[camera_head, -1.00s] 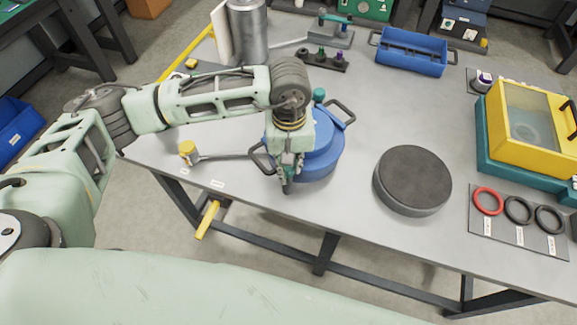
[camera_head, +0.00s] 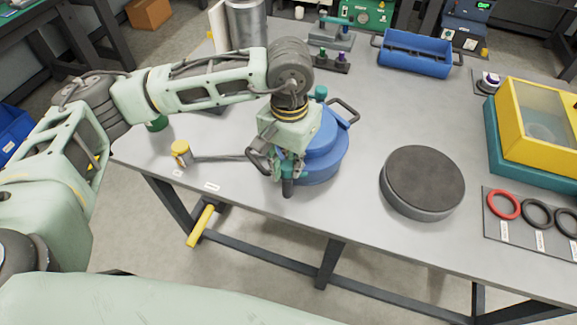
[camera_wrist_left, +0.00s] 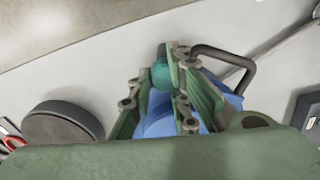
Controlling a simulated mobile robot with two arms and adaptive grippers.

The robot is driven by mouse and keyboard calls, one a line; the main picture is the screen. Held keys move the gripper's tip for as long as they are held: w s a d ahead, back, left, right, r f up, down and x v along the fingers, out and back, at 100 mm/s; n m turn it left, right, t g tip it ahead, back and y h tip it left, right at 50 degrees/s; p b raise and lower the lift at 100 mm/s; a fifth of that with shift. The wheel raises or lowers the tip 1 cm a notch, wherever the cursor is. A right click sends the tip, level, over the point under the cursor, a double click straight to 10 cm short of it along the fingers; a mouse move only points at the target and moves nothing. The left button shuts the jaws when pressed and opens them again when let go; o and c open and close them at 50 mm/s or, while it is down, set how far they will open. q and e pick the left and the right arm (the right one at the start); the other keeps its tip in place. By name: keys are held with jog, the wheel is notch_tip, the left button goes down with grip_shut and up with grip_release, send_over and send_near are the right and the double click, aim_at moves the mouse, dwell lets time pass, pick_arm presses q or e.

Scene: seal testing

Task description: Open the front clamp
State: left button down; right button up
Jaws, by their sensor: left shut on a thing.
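A round blue vessel (camera_head: 330,145) with dark loop handles stands near the front edge of the table. It has a teal clamp (camera_head: 321,93) at its back. My left gripper (camera_head: 287,170) is at the vessel's front side, shut on the front clamp. In the left wrist view the front clamp's teal part (camera_wrist_left: 160,76) lies between the fingers of the left gripper (camera_wrist_left: 158,85), with the blue vessel (camera_wrist_left: 165,122) behind it. A dark piece sticks out below the fingers in the head view. The gripper hides most of the clamp. My right gripper is not in view.
A dark round disc (camera_head: 422,180) lies right of the vessel. A mat with red and black rings (camera_head: 503,204) and a yellow-lidded box (camera_head: 540,115) are further right. A yellow-topped item (camera_head: 181,153) stands left. A blue tray (camera_head: 414,52) is at the back.

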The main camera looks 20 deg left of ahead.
aim_at(287, 166)
pick_arm(q)
jog(key=m+b, duration=0.3)
jog(key=shift+w+a+f, duration=0.1)
jog(key=shift+w+a, duration=0.1)
jog(key=shift+a, duration=0.2)
jog(key=c, duration=2)
grip_release()
jog(key=shift+r+m, duration=0.2)
jog(key=shift+m, duration=0.1)
jog(key=o, duration=0.6)
jog(key=shift+a+f, duration=0.1)
jog(key=shift+a, duration=0.1)
jog(key=shift+d, duration=0.1)
jog(key=shift+s+d, duration=0.1)
notch_tip(287, 166, up, 7)
jog(key=shift+r+p, duration=0.1)
jog(key=shift+p, duration=1.05)
jog(key=shift+s+f, duration=0.1)
jog(key=shift+f, duration=0.1)
